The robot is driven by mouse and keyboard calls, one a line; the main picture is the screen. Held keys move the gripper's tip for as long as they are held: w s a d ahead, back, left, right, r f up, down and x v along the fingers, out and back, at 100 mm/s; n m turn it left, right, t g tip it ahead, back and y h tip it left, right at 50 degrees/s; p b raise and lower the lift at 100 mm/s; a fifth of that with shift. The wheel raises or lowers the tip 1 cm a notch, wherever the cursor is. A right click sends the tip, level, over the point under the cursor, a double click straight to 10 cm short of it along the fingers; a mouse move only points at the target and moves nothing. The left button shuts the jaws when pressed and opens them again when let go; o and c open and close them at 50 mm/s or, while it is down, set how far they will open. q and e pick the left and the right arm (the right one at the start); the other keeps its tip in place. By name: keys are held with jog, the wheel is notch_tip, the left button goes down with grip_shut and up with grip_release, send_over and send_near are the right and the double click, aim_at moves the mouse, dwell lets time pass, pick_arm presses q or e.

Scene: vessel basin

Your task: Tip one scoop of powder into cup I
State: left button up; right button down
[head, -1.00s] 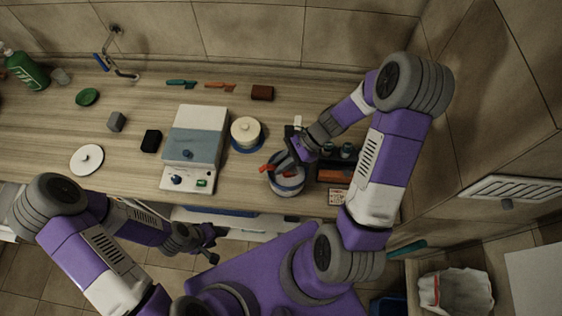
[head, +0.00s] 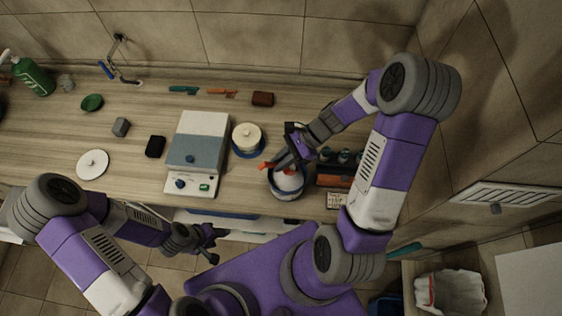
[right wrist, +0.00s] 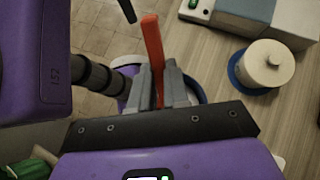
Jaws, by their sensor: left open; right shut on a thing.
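My right gripper (head: 284,161) is shut on a red-orange handle (head: 265,166), likely the scoop's. In the right wrist view the handle (right wrist: 152,50) stands up between the grey fingers (right wrist: 160,85). The scoop's bowl is hidden. The gripper is over the far side of a round blue-and-white tub (head: 287,194) with white contents, probably the powder. My left gripper (head: 211,243) is open and empty, low in front of the counter. I cannot tell which vessel is cup I; small dark vessels (head: 342,156) stand right of the tub, partly behind my right arm.
A balance with a blue-grey cover (head: 195,153) stands left of the tub. A lidded cream pot (head: 247,137) on a blue base stands between them. An orange block (head: 334,181) and a label card (head: 337,200) lie right of the tub. The counter's left part has free room.

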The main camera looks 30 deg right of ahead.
aim_at(267, 164)
jog(key=shift+r, duration=0.5)
jog(key=shift+a+r+h, duration=0.2)
jog(key=shift+a+h, duration=0.1)
jog(key=shift+h, duration=0.1)
jog(key=shift+a+r+h, duration=0.45)
jog(key=shift+a+h, duration=0.3)
jog(key=shift+h, duration=0.45)
jog(key=shift+a+r+g+h, duration=0.15)
jog(key=shift+a+r+h, duration=0.3)
jog(key=shift+h, duration=0.6)
jog(key=shift+a+r+g+h, duration=0.15)
jog(key=shift+a+r+h, duration=0.3)
jog(key=shift+h, duration=0.6)
jog(key=shift+a, duration=0.1)
jog(key=shift+f, duration=0.1)
